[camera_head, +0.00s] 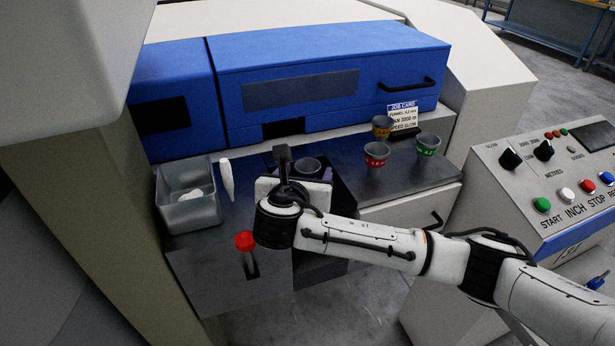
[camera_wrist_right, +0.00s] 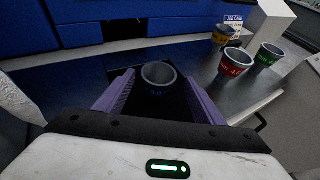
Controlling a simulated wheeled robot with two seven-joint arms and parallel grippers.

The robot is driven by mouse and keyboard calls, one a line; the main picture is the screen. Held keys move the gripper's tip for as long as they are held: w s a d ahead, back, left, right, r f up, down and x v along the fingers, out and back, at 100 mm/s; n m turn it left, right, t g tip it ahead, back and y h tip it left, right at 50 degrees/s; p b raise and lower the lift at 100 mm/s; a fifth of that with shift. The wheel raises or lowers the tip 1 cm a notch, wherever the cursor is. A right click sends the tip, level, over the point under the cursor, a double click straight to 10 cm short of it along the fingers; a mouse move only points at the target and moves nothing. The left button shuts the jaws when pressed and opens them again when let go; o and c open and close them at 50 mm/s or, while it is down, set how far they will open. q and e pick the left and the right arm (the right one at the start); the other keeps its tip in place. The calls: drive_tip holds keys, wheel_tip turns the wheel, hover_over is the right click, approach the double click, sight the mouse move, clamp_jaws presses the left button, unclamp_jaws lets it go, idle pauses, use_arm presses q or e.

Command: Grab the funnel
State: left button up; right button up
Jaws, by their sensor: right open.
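Several cup-shaped funnels stand on the machine's metal deck. A grey one (camera_head: 307,167) with a dark blue marking is at my right gripper (camera_head: 303,174). The right wrist view shows this funnel (camera_wrist_right: 158,80) between the two purple fingers (camera_wrist_right: 160,84), which are open with visible gaps on both sides. To its right stand a red-banded funnel (camera_head: 375,158), a green-banded funnel (camera_head: 427,144) and a yellow-banded funnel (camera_head: 382,127). The job card (camera_head: 402,115) begins with "FUNNEL"; its size is too small to read surely. My left gripper is not in view.
A blue machine cover (camera_head: 330,65) rises behind the deck. A clear bin (camera_head: 187,215), a white spindle-shaped piece (camera_head: 227,178) and a red-capped part (camera_head: 245,242) are at left. The control panel (camera_head: 560,175) with knobs and buttons stands at right.

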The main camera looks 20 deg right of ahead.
sight(309, 168)
drive_tip(key=x, duration=0.4)
drive_tip(key=shift+w+f, duration=0.1)
drive_tip(key=shift+f, duration=0.4)
drive_tip(key=shift+c, duration=0.3)
drive_tip(key=c, duration=1.1)
drive_tip(key=shift+c, duration=0.3)
drive_tip(key=shift+r, duration=0.15)
